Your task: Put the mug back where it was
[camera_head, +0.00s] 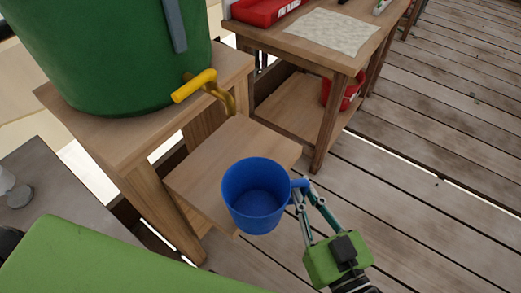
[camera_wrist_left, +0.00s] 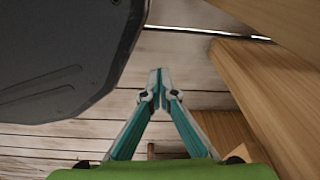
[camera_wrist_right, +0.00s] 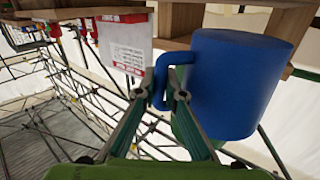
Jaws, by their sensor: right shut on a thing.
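The blue mug (camera_head: 257,195) shows in the head view, open side up and looking empty inside. It overlaps the front right part of the low wooden shelf (camera_head: 205,175); whether it touches the shelf I cannot tell. My right gripper (camera_head: 302,186) is shut on the mug's handle from the right. In the right wrist view the mug (camera_wrist_right: 240,80) is to the right of my fingers (camera_wrist_right: 165,92), which close around its handle. My left gripper (camera_wrist_left: 159,78) shows only in the left wrist view, its fingertips together with nothing between them.
A green barrel (camera_head: 110,60) with a yellow tap (camera_head: 195,86) stands on a wooden stand (camera_head: 145,145) behind the shelf. A workbench (camera_head: 290,40) holds a red tray (camera_head: 262,10) and a pale cloth (camera_head: 325,30). A red bucket (camera_head: 343,92) sits below. The plank floor at right is clear.

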